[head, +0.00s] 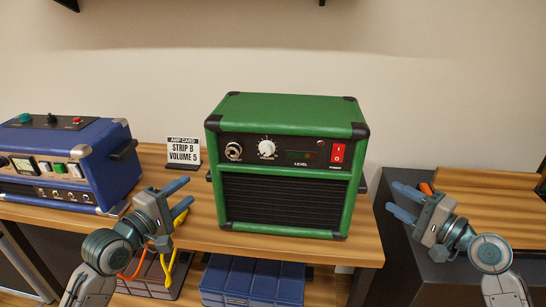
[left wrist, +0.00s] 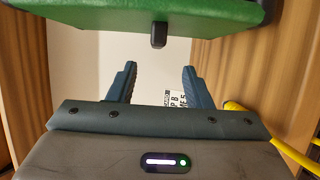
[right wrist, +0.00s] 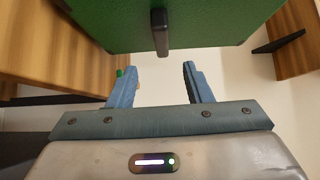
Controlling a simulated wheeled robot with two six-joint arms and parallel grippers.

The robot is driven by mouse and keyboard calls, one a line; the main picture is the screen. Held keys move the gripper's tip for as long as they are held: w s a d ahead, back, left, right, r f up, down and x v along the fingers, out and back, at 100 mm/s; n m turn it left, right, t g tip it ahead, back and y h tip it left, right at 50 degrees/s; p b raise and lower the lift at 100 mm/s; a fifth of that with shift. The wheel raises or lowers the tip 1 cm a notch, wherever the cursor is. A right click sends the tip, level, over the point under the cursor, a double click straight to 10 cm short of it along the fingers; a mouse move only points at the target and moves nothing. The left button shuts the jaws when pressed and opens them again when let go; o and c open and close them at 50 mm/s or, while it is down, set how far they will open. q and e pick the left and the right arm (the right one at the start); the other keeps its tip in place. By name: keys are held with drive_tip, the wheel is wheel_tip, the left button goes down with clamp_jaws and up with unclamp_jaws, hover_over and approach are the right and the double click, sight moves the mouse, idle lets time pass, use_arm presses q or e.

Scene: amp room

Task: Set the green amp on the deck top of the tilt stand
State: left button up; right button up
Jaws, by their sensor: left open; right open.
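The green amp (head: 290,115) stands upright on the wooden table, its knob, red switch and black grille facing me. My left gripper (head: 186,195) is open and empty, just left of the amp. My right gripper (head: 393,198) is open and empty, a little right of the amp. A black side handle (left wrist: 158,35) on the amp shows ahead of the left fingers, and another handle (right wrist: 160,32) ahead of the right fingers; neither is between the fingers. A wooden deck (head: 500,205) at the right, probably the tilt stand's top, is partly hidden by my right arm.
A blue amp (head: 75,165) stands at the left of the wooden table (head: 195,232). A card (head: 184,151) reading "STRIP B VOLUME 5" stands between the amps. A blue case (head: 252,282) sits below the table. A yellow cable (head: 178,255) hangs near my left gripper.

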use_arm(q)
drive_tip(key=x, duration=1)
drive_tip(key=shift+w+d+r, duration=0.1)
drive_tip(key=shift+w+d, duration=0.15)
drive_tip(key=shift+d, duration=0.05)
use_arm(e)
drive_tip(key=x, duration=1)
drive_tip(key=shift+w+a+r, duration=0.1)
drive_tip(key=shift+w+a, duration=0.1)
use_arm(q)
clamp_jaws()
use_arm(e)
clamp_jaws()
use_arm(q)
drive_tip(key=shift+r, duration=0.25)
use_arm(e)
drive_tip(key=shift+r, duration=0.2)
